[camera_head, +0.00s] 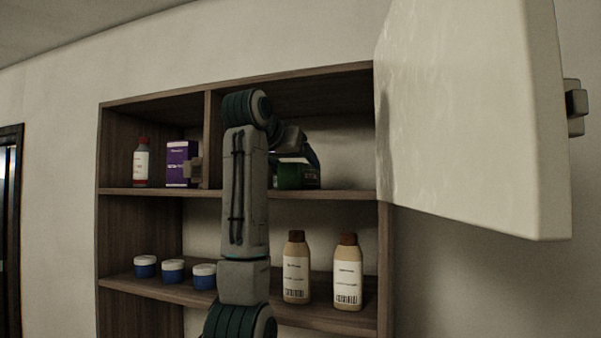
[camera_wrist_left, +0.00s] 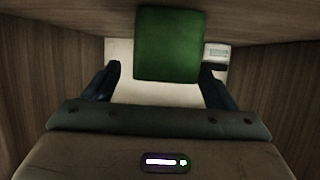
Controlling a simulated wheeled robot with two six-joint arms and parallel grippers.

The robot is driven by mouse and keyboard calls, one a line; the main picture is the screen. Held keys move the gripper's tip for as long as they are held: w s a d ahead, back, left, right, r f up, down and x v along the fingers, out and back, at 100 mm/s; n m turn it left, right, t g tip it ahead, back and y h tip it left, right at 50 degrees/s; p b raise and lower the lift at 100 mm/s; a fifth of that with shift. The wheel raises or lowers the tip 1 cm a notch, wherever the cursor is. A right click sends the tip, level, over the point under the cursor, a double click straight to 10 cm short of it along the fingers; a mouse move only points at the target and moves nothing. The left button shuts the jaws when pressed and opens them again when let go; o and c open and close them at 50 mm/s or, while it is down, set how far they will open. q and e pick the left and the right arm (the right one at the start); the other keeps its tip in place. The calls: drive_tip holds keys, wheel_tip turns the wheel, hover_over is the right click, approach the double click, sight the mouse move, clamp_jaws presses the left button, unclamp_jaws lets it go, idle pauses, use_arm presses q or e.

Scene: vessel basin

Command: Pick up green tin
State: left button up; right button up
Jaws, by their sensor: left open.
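The green tin (camera_head: 288,180) stands on the upper shelf, in the right compartment, partly hidden behind my left arm and gripper. My left gripper (camera_head: 308,158) is inside that compartment, right at the tin. In the left wrist view the tin (camera_wrist_left: 168,45) shows as a green block at the top centre. The open fingers of my left gripper (camera_wrist_left: 158,82) lie on either side of its near end, with gaps visible. Whether either finger touches it cannot be told. My right gripper is not in view.
An open white cabinet door (camera_head: 470,120) stands to the right. A red-capped bottle (camera_head: 141,163) and a purple box (camera_head: 178,165) share the upper left compartment. Blue-and-white jars (camera_head: 173,271) and two brown-capped bottles (camera_head: 296,270) (camera_head: 347,274) stand on the lower shelf.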

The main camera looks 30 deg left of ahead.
use_arm(q)
drive_tip(key=p+x, duration=0.1)
drive_tip(key=x, duration=0.2)
drive_tip(key=shift+w+a+p, duration=0.1)
drive_tip(key=shift+a+p, duration=0.2)
drive_tip(key=shift+p, duration=0.1)
drive_tip(key=shift+w+f, duration=0.15)
drive_tip(key=shift+d, duration=0.1)
drive_tip(key=c, duration=1.1)
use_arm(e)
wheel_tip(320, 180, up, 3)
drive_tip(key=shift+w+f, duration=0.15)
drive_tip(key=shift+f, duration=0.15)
